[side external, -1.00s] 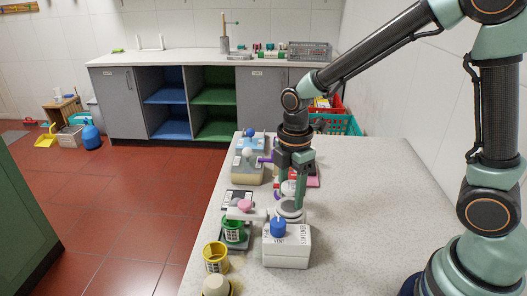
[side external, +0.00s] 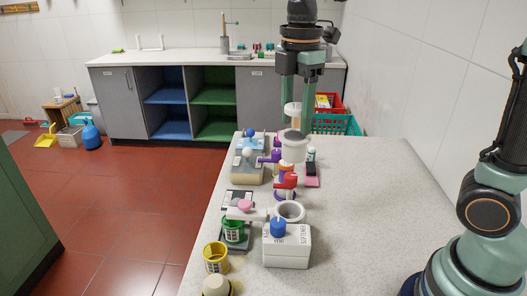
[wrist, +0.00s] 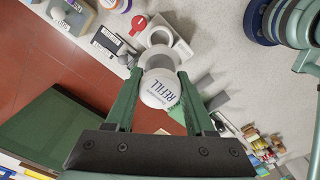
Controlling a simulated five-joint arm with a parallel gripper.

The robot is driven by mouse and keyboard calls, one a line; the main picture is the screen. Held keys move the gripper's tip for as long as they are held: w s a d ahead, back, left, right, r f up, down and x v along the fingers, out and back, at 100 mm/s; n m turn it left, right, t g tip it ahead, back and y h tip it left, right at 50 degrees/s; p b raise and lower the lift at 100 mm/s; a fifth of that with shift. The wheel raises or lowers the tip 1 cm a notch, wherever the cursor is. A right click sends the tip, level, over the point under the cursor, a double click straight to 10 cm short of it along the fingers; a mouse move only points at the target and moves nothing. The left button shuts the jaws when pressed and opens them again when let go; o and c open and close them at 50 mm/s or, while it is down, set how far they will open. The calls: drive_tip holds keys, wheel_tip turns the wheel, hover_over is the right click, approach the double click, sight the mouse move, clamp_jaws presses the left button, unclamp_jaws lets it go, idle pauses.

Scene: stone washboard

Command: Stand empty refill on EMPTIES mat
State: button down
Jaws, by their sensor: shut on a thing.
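My gripper (side external: 293,128) is shut on a pale refill (side external: 293,149), held upright well above the counter between the two green fingers. In the wrist view the refill (wrist: 160,88) shows its round white end with the word REFILL. Below it on the counter stands an empty white ring holder (side external: 289,211), which also shows in the wrist view (wrist: 158,36).
A white box marked SOFTENER with a blue knob (side external: 287,247) stands in front of the ring. Small dispensers (side external: 247,165) line the left edge. The counter's right side is clear.

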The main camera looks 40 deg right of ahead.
drive_tip(key=shift+r, duration=0.4)
drive_tip(key=shift+w+r, duration=0.1)
drive_tip(key=shift+w, duration=0.15)
drive_tip(key=w+a+f, duration=0.1)
drive_tip(key=w+f, duration=0.6)
drive_tip(key=w, duration=0.4)
drive_tip(key=shift+w+a+f, duration=0.15)
drive_tip(key=shift+w+f, duration=1)
drive_tip(key=shift+f, duration=1.6)
drive_tip(key=shift+w+a+f, duration=0.15)
drive_tip(key=shift+w+f, duration=1.05)
drive_tip(key=shift+f, duration=1.55)
drive_tip(key=shift+w+a+f, duration=0.15)
drive_tip(key=shift+w+f, duration=1)
drive_tip(key=shift+f, duration=1.6)
drive_tip(key=shift+c, duration=0.9)
unclamp_jaws()
